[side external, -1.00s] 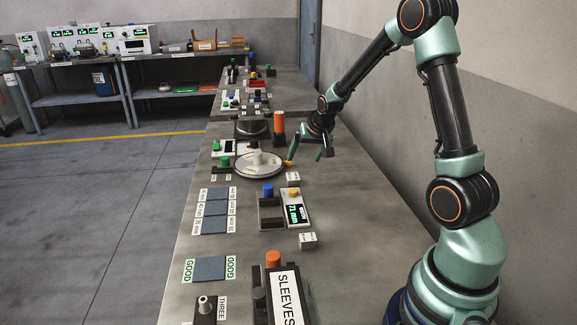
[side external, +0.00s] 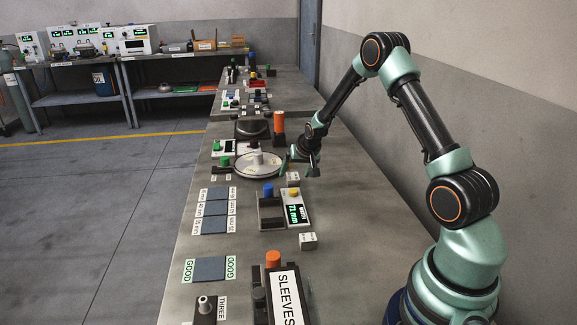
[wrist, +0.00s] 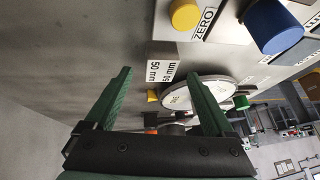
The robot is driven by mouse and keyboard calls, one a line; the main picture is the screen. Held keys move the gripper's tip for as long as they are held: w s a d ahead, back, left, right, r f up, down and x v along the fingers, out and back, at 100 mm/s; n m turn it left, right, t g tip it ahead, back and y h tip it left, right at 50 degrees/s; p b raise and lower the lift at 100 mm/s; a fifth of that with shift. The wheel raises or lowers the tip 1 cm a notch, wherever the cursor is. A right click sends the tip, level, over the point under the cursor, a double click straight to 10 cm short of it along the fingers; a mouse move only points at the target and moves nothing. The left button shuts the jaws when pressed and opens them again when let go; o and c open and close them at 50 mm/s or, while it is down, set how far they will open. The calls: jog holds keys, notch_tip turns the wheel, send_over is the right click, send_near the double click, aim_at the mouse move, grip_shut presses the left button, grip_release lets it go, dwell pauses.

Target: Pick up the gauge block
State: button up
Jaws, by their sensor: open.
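A small block with a white label reading 50 mm (wrist: 160,71), likely the gauge block, shows in the wrist view just beyond and between the fingertips. In the side view a small white-labelled block (side external: 293,178) stands on the bench beside the turntable; its label is too small to read there. My gripper (side external: 301,169) is just above and behind that block. In the wrist view its two green fingers (wrist: 160,82) are spread apart, with nothing gripped between them. No contact with the block is visible.
A round white turntable (side external: 259,165) with a yellow pointer lies close by. A measuring unit with a yellow button (side external: 293,191) and 71 mm display stands nearer the camera. Another small white block (side external: 308,240) is further forward.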

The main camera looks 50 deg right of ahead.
jog(key=shift+x, duration=0.95)
grip_shut()
jog(key=shift+r, duration=0.1)
